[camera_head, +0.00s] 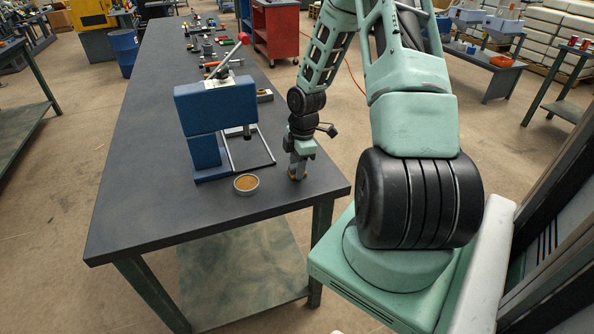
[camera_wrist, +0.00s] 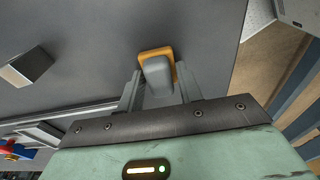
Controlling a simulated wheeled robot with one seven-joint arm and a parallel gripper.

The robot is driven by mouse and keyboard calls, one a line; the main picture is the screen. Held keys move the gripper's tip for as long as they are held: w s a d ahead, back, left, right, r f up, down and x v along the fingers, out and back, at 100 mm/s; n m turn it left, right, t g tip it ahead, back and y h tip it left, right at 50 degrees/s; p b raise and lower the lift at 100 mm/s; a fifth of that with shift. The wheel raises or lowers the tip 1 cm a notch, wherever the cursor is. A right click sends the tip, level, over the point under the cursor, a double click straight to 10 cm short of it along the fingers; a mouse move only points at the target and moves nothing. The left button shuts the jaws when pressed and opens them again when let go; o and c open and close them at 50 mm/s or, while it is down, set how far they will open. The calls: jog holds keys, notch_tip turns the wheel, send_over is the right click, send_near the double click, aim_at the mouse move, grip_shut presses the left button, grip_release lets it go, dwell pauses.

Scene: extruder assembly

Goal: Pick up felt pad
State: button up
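My gripper (camera_wrist: 159,72) points down at the right front of the dark workbench, with its fingers apart. A small piece with an orange base (camera_wrist: 146,53) and a grey rounded block on top (camera_wrist: 157,75) lies between the fingers; I take it to be the felt pad. Narrow gaps show between the block and the fingers, and I see no firm contact. In the head view my gripper (camera_head: 297,175) is low at the bench top, with a bit of orange at its tips. The lower finger ends are partly hidden in the wrist view.
A blue press (camera_head: 217,115) with a red-knobbed lever and a metal frame stands left of my gripper. A round tin (camera_head: 246,184) with brown content sits in front of it. Several loose tools lie farther back. The workbench (camera_head: 130,190) is clear on the left.

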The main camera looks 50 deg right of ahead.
jog(key=shift+c, duration=0.4)
notch_tip(320, 180, up, 10)
jog(key=shift+r, duration=0.1)
jog(key=shift+o, duration=0.8)
